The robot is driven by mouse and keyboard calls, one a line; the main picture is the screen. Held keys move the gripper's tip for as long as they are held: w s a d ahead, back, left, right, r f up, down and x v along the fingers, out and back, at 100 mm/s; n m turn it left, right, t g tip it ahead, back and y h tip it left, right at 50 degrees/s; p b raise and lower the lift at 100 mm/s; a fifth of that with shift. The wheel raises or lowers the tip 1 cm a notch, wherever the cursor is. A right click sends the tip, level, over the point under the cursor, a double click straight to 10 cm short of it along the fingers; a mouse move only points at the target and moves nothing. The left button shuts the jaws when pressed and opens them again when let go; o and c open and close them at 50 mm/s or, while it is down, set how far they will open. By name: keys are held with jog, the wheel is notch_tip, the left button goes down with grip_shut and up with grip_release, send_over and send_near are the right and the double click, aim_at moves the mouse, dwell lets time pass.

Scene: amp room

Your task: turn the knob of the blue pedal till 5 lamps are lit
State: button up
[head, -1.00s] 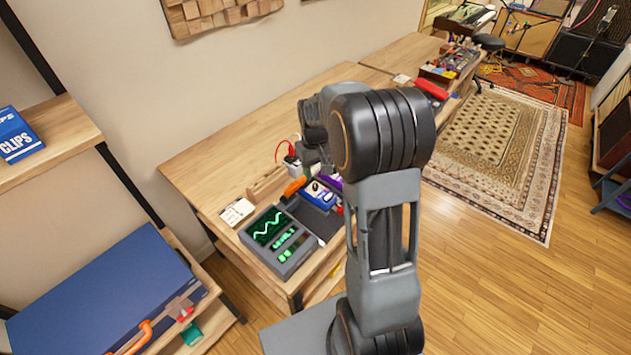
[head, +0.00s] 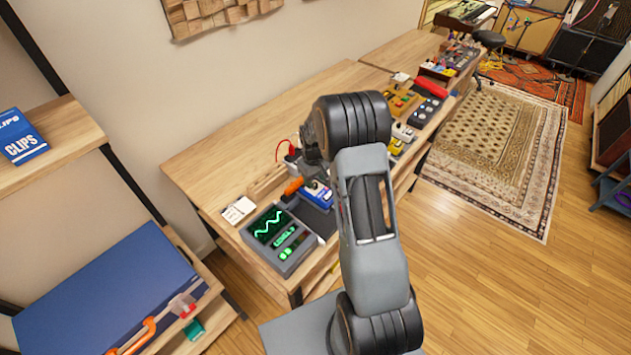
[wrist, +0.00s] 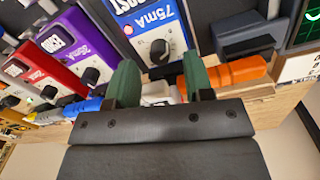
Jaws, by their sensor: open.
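The blue pedal (head: 318,193) sits on the bench beside the screen unit, partly hidden by my arm in the head view. In the wrist view the blue pedal (wrist: 130,20) shows "75mA BOOST" and a white panel with a dark knob (wrist: 158,50). My gripper (wrist: 161,76) is open, its two green fingers apart. The knob appears in the gap between the fingertips, slightly beyond them; I see no contact. In the head view the gripper itself is hidden or too small to tell. The screen unit (head: 268,227) shows a green wave and green lit marks; I cannot count lit lamps.
Purple (wrist: 76,48) and red (wrist: 40,80) pedals stand left of the blue one in the wrist view. An orange plug (wrist: 237,70) lies close to the right finger. A white card (head: 238,210) is on the bench.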

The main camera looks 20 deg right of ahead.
aim_at(315, 186)
jog(key=shift+f, duration=1.2)
jog(key=shift+c, duration=0.5)
grip_shut()
jog(key=shift+f+m+b, duration=0.2)
jog(key=shift+m+b, duration=0.4)
jog(key=shift+r+m+b, duration=0.2)
jog(key=shift+m+b, duration=0.1)
jog(key=shift+m, duration=0.5)
